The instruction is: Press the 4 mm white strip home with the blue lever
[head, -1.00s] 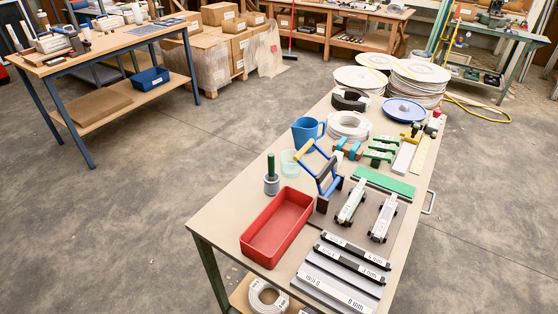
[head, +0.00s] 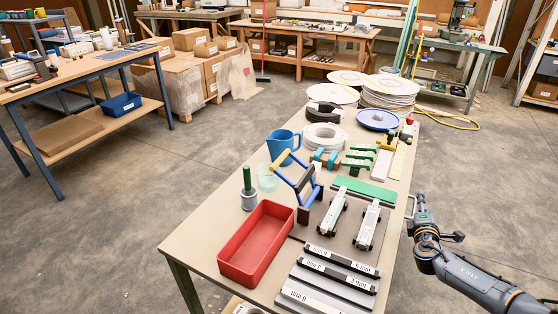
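The blue lever (head: 303,178) is a blue frame with a yellow handle bar, standing on dark feet on the near bench. Just right of it are two white-topped fixtures, one nearer the lever (head: 331,215) and one further right (head: 368,226). Dark bars with white millimetre labels (head: 343,262) lie at the front. The labels are too small to read surely, so I cannot tell which piece is the 4 mm white strip. My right gripper (head: 417,203) is beside the bench's right edge, apart from the lever; its fingers are too small to judge. My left gripper is out of view.
A red tray (head: 257,243) and a green-handled tool (head: 248,190) stand left of the lever. A blue jug (head: 283,146), white coils (head: 324,137) and a blue plate (head: 378,119) are behind. A green strip (head: 363,192) lies behind the fixtures. Floor is free left of the bench.

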